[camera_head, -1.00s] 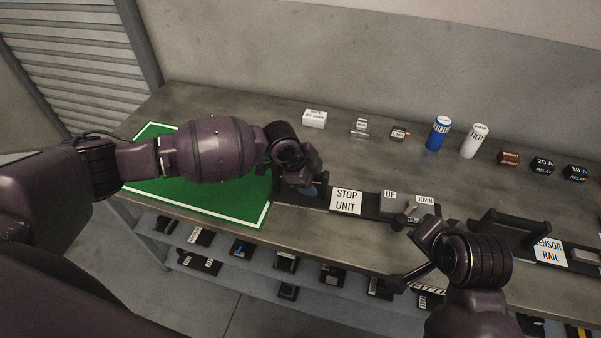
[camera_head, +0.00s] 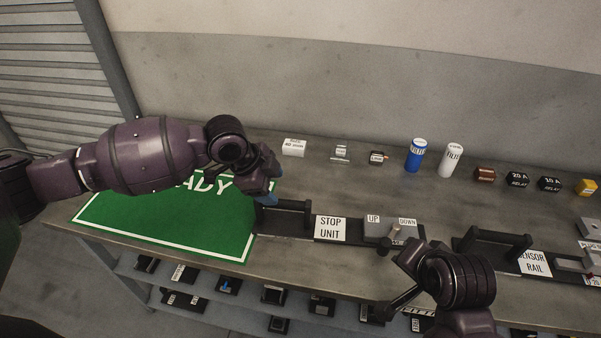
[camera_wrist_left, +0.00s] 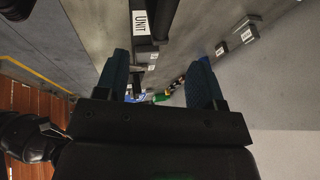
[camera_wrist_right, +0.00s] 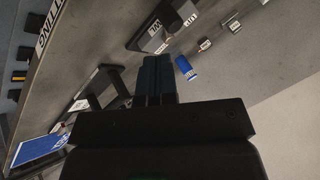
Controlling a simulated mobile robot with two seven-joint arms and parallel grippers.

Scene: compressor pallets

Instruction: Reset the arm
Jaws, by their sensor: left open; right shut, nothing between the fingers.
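My left arm reaches in from the left over the green mat (camera_head: 180,238). My left gripper (camera_head: 266,190) is above the bench near the mat's right edge, beside the black handle of the stop unit (camera_head: 331,229). In the left wrist view its two blue fingers (camera_wrist_left: 159,85) stand apart with nothing between them. My right gripper (camera_head: 392,285) is at the bench's front edge, in front of the up/down switch block (camera_head: 380,229). In the right wrist view its fingers (camera_wrist_right: 156,80) are together and empty.
Along the back stand a white box (camera_head: 294,147), a blue cylinder (camera_head: 416,156), a white cylinder (camera_head: 451,160) and several small relays. The sensor rail (camera_head: 534,263) with its black handle lies at right. A lower shelf holds several small parts. The bench behind the stop unit is clear.

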